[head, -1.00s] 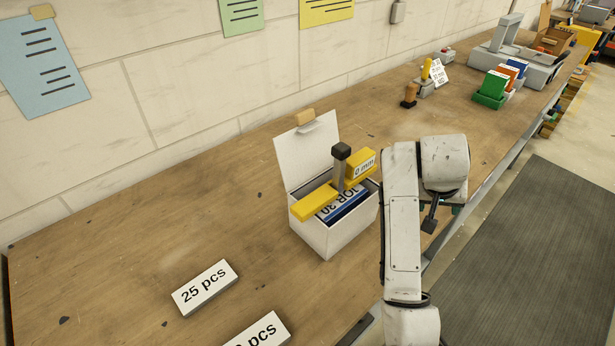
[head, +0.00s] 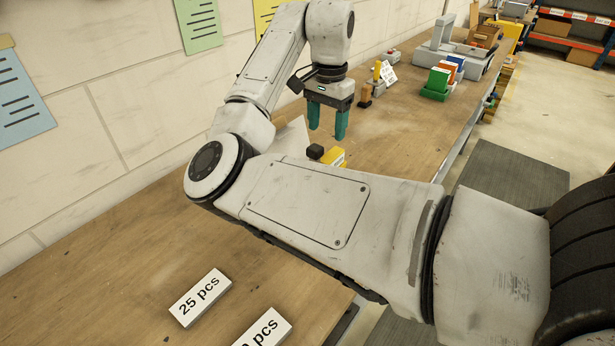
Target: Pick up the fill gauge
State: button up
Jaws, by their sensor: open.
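The fill gauge (head: 335,158), a yellow piece with a dark knob on a post, is mostly hidden behind my arm in the head view. Only its knob and its yellow end with part of a label show. The white box under it is also hidden, apart from part of its open lid (head: 293,138). My gripper (head: 328,126) has teal fingers that point down. They are apart with nothing between them, and they appear just above and behind the knob in the picture. The exact distance to the gauge cannot be told.
White blocks marked "25 pcs" (head: 200,297) and partly cut-off "pcs" (head: 262,329) lie on the near wooden bench (head: 120,270). Farther back stand a small stand with a card (head: 388,72), a green bin (head: 436,88) and a grey machine (head: 440,54). The wall runs along the left.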

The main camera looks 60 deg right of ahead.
aim_at(328, 157)
notch_tip(328, 157, down, 5)
jog(key=shift+f, duration=0.1)
jog(key=shift+s+d+f+p, duration=0.15)
jog(key=shift+f+p, duration=0.2)
jog(key=shift+f, duration=1)
jog(key=shift+s+d+f+p, duration=0.1)
jog(key=shift+f+p, duration=0.25)
jog(key=shift+f, duration=0.95)
jog(key=shift+c, duration=0.2)
grip_shut()
